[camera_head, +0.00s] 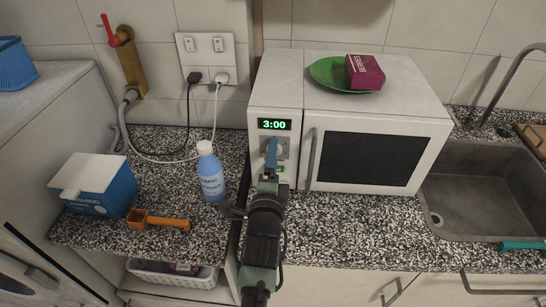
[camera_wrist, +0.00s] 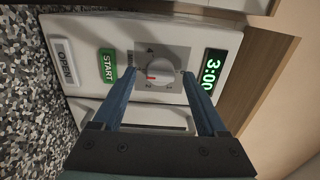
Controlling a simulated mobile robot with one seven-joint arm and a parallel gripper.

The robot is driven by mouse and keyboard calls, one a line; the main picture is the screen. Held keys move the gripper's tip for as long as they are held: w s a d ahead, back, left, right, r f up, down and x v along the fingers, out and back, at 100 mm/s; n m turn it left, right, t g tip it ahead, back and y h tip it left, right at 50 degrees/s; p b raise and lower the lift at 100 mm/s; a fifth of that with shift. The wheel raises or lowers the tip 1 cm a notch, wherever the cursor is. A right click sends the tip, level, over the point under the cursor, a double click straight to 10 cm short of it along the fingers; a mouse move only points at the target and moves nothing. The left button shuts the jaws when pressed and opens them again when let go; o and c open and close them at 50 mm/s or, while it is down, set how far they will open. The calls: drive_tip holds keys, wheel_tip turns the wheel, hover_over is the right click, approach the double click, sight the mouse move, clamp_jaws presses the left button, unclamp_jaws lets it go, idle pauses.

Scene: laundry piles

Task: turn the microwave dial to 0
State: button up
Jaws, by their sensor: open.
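The white microwave (camera_head: 433,120) stands on the counter, its display (camera_head: 274,125) reading 3:00. Its round grey dial (camera_wrist: 160,71) has a red pointer mark, which appears near the 2–3 part of the printed scale in the tilted wrist view. My gripper (camera_head: 271,143) is at the control panel in front of the dial, hiding much of it in the head view. In the wrist view its two blue fingers are open, one on each side of the dial with gaps between. I cannot tell whether the tips reach the dial's depth.
A green START button (camera_wrist: 107,65) and a white OPEN button (camera_wrist: 65,62) are beside the dial. A blue bottle (camera_head: 211,175), a detergent box (camera_head: 118,190) and an orange scoop (camera_head: 160,220) are left of my arm. A green plate (camera_head: 325,75) with a maroon box (camera_head: 366,72) is on top.

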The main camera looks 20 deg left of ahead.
drive_tip(key=shift+w, duration=0.2)
clamp_jaws()
idle(0.3)
